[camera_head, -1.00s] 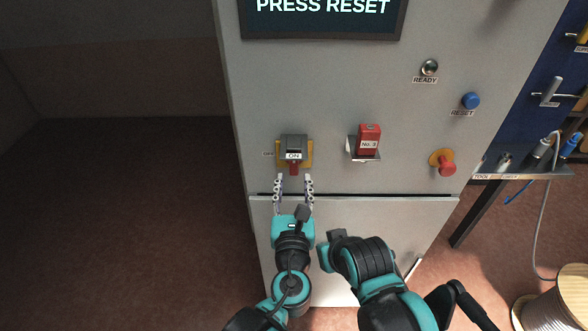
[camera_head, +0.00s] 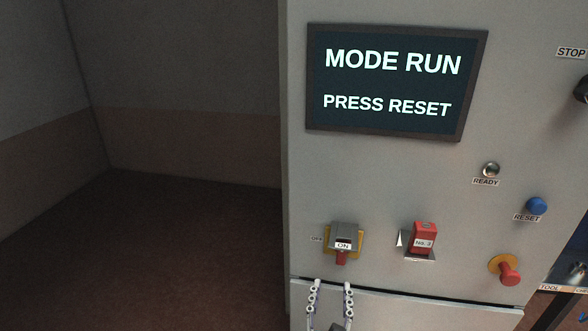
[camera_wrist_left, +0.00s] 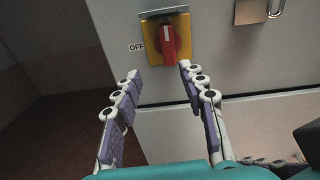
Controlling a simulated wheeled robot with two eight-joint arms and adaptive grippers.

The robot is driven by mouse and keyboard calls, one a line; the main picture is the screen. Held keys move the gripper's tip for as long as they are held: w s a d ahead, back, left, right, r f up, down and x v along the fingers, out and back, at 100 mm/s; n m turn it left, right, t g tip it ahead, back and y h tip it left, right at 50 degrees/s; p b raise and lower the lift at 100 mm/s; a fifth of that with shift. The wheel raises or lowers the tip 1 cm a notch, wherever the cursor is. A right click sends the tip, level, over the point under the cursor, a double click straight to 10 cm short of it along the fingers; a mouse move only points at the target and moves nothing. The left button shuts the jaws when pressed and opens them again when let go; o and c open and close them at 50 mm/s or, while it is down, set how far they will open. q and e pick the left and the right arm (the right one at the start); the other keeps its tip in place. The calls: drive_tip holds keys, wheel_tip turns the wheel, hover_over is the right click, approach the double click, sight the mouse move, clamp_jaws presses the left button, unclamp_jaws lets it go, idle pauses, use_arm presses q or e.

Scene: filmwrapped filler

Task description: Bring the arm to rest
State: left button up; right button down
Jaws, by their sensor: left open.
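My left gripper (camera_head: 331,290) shows at the bottom edge of the head view, its two fingers apart and empty. In the left wrist view, its open fingers (camera_wrist_left: 158,72) are below and in front of the red-handled switch (camera_wrist_left: 169,42) on a yellow plate, with a gap between them and the handle. The same switch (camera_head: 342,257) shows in the head view with an ON label on it. Jointed finger-like parts (camera_wrist_left: 272,162) at the lower right of the wrist view may be my right gripper; its jaws are unclear. The left arm is mostly hidden.
The cabinet's screen (camera_head: 391,84) reads MODE RUN, PRESS RESET. A red tag block (camera_head: 423,238), blue RESET button (camera_head: 536,205), READY lamp (camera_head: 491,169) and red knob (camera_head: 509,275) are on the panel. Open floor (camera_head: 150,250) lies to the left.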

use_arm(q)
drive_tip(key=w+a+f+n+g+y, duration=0.1)
drive_tip(key=a+f+n+g+y, duration=0.25)
drive_tip(key=a+n, duration=0.7)
drive_tip(key=w+a+f+n+g+y, duration=0.1)
drive_tip(key=a+f+n+g+y, duration=0.2)
drive_tip(key=a+n, duration=0.7)
drive_tip(key=s+a+f+n+g+h, duration=0.1)
drive_tip(key=s+a+n, duration=0.3)
drive_tip(key=n, duration=0.5)
drive_tip(key=s+a+f+n+g+h, duration=0.1)
drive_tip(key=s+a+f+n+g, duration=0.1)
drive_tip(key=n, duration=0.6)
drive_tip(key=s+a+f, duration=0.1)
drive_tip(key=s+a, duration=0.1)
drive_tip(key=shift+s+f+n, duration=0.3)
drive_tip(key=shift+s+n, duration=0.05)
drive_tip(key=shift+s, duration=0.05)
